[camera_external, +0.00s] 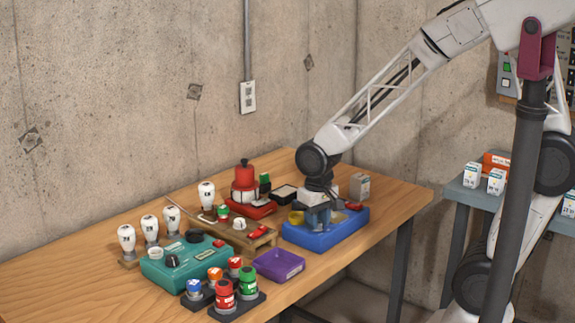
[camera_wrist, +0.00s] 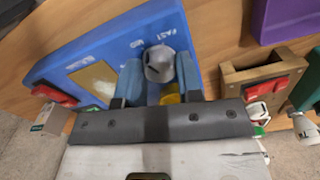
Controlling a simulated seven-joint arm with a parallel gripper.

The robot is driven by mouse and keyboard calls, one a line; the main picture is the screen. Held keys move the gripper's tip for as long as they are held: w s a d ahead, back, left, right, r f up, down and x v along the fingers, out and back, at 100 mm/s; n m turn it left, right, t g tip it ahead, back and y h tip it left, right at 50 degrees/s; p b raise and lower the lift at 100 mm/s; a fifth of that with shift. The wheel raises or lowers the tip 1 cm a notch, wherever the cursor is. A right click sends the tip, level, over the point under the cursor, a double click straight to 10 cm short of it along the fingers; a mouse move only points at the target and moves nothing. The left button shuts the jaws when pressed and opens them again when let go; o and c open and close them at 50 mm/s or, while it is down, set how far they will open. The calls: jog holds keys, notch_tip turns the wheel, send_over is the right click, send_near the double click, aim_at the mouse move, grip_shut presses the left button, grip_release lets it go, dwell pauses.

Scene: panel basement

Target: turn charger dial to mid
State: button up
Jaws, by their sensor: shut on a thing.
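The blue charger box (camera_external: 345,236) stands near the table's right end, and its blue face fills the upper left of the wrist view (camera_wrist: 110,40). Its grey round dial (camera_wrist: 160,63) carries a dark mark. FAST is printed above it and what looks like MID to the upper left; I cannot tell which label the mark points to. My gripper (camera_wrist: 157,84) is shut on the dial, one blue finger on each side. In the external view my gripper (camera_external: 319,217) reaches down onto the box and hides the dial.
A wooden stand (camera_external: 238,235), a purple tray (camera_external: 278,264) and a teal box (camera_external: 185,260) lie left of the charger. A red device (camera_external: 246,190) and a grey box (camera_external: 359,187) stand behind. The table's front-left is clear.

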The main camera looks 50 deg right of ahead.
dwell(0.5)
jog(key=o, duration=0.9)
jog(key=shift+r, duration=0.15)
jog(key=shift+r, duration=3.75)
jog(key=shift+s+d+r+n+t, duration=0.4)
jog(key=shift+s+d+r, duration=1.15)
jog(key=shift+s, duration=1.2)
jog(key=shift+s+d+r+n+t, duration=0.4)
jog(key=shift+s+d+r, duration=1.1)
jog(key=shift+s, duration=1.2)
jog(key=shift+s+d+r+n+t, duration=0.4)
jog(key=shift+s+d+r, duration=0.7)
jog(key=shift+s+r, duration=1.25)
